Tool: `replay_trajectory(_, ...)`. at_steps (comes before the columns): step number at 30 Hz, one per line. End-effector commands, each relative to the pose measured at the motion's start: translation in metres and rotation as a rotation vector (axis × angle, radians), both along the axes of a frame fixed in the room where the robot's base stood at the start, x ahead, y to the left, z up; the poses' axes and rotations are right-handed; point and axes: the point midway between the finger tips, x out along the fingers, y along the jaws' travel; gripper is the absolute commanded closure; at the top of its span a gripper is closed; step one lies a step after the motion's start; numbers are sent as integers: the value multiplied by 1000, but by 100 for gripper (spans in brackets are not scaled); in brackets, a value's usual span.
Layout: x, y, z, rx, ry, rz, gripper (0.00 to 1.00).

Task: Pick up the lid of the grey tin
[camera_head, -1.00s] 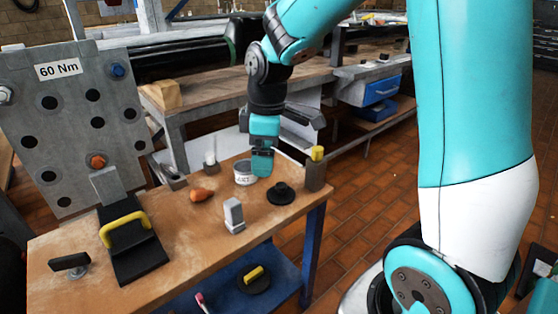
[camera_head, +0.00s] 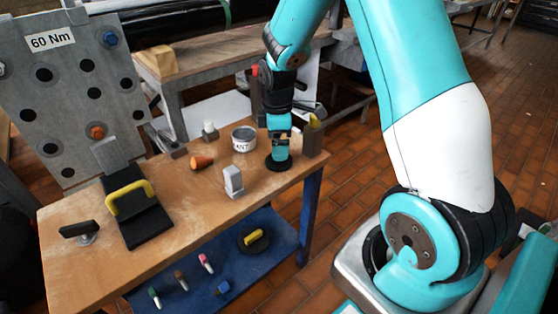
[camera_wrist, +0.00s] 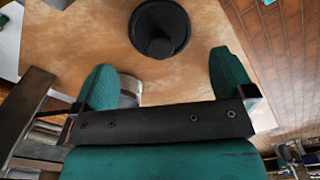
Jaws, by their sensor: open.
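The grey tin (camera_head: 243,141) stands upright on the wooden table with a partly legible label, and its top looks open and dark. A black round lid with a raised centre knob (camera_head: 278,165) lies flat on the table to its right; I take it as the tin's lid. My gripper (camera_head: 280,152) points down over this lid and partly hides it. In the wrist view, my gripper (camera_wrist: 165,80) is open and empty, and the lid (camera_wrist: 160,30) lies beyond the fingertips, not between them. The tin (camera_wrist: 130,90) shows partly behind the left finger.
A grey post with a yellow top (camera_head: 313,138) stands close right of the lid, near the table edge. A light grey block (camera_head: 233,181) and an orange piece (camera_head: 202,162) are to the left. A yellow-handled black piece (camera_head: 128,200) lies farther left.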

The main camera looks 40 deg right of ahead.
Motion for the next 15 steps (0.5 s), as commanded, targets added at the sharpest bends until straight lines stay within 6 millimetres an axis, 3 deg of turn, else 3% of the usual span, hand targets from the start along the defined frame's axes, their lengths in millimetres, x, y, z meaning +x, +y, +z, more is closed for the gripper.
replay_trajectory(9, -1, 0, -43, 1, 3, 0, 0)
replay_trajectory(15, 0, 0, -53, 0, 0, 0, 0)
